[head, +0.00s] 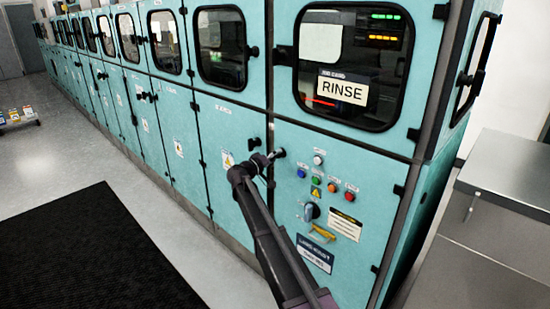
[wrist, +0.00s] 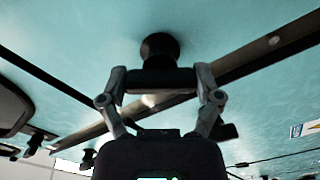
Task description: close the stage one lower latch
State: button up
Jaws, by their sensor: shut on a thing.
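A black latch with a round base and a crossbar (wrist: 160,48) is fixed to the teal cabinet front in the wrist view. My gripper (wrist: 161,79) is shut on its crossbar, with a grey finger at each end of the bar. In the head view my gripper (head: 268,160) is against the lower cabinet front, beside the panel seam left of the coloured buttons. A dark latch part (head: 253,143) shows just above it there. The fingers and the held bar are too small in the head view to tell the bar's angle.
The teal machine row (head: 235,110) runs to the far left, with windowed upper doors and latched lower doors. Coloured buttons, a selector knob (head: 311,212) and a yellow handle (head: 322,232) lie right of my gripper. A black mat (head: 90,255) lies left; a steel cabinet (head: 500,200) stands right.

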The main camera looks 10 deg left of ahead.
jog(key=n, duration=0.6)
jog(key=shift+n, duration=0.4)
jog(key=o, duration=0.9)
jog(key=shift+s+a, duration=0.15)
jog(key=v, duration=1.1)
jog(key=shift+s+a, duration=0.25)
